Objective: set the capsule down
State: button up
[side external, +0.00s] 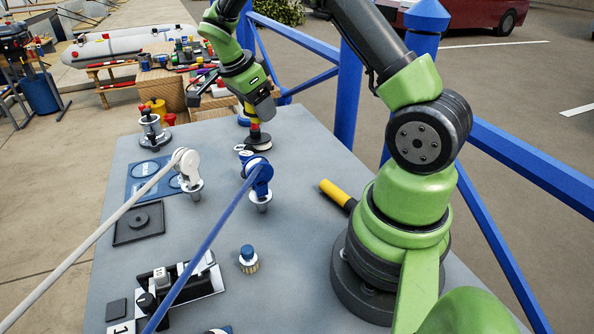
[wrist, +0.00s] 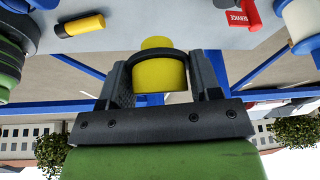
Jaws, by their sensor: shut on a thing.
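My gripper (side external: 252,108) is over the far end of the grey table in the side external view, pointing down. The wrist view shows its two jaws (wrist: 164,82) closed on a yellow, round-sided piece, which I take to be the capsule (wrist: 160,74). A narrower yellow part tops it and a dark band arcs across it. In the side external view only a little yellow of the capsule (side external: 249,107) shows at the jaws. A red part (side external: 254,126) and a dark disc with a pale rim (side external: 258,142) are directly below. I cannot tell whether the capsule touches them.
White (side external: 187,165) and blue (side external: 259,180) levers stand nearer, their long handles crossing the table. A blue panel (side external: 137,190) and a dark square plate (side external: 138,223) lie left. A yellow-and-black cylinder (side external: 335,192) lies near my base. A blue railing (side external: 346,95) borders the right.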

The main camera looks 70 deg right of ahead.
jog(key=s+d+m+g+y, duration=0.1)
jog(key=s+d+m, duration=0.4)
jog(key=s, duration=0.2)
send_over(304, 170)
jog(key=w, duration=0.1)
jog(key=shift+g, duration=0.3)
jog(key=f, duration=0.9)
jog(key=shift+w+a+f, duration=0.1)
jog(key=shift+a+f, duration=0.25)
jog(key=shift+a, duration=0.05)
jog(key=shift+y, duration=0.3)
jog(key=shift+f, duration=2.6)
jog(key=o, duration=0.9)
jog(key=shift+f, duration=0.1)
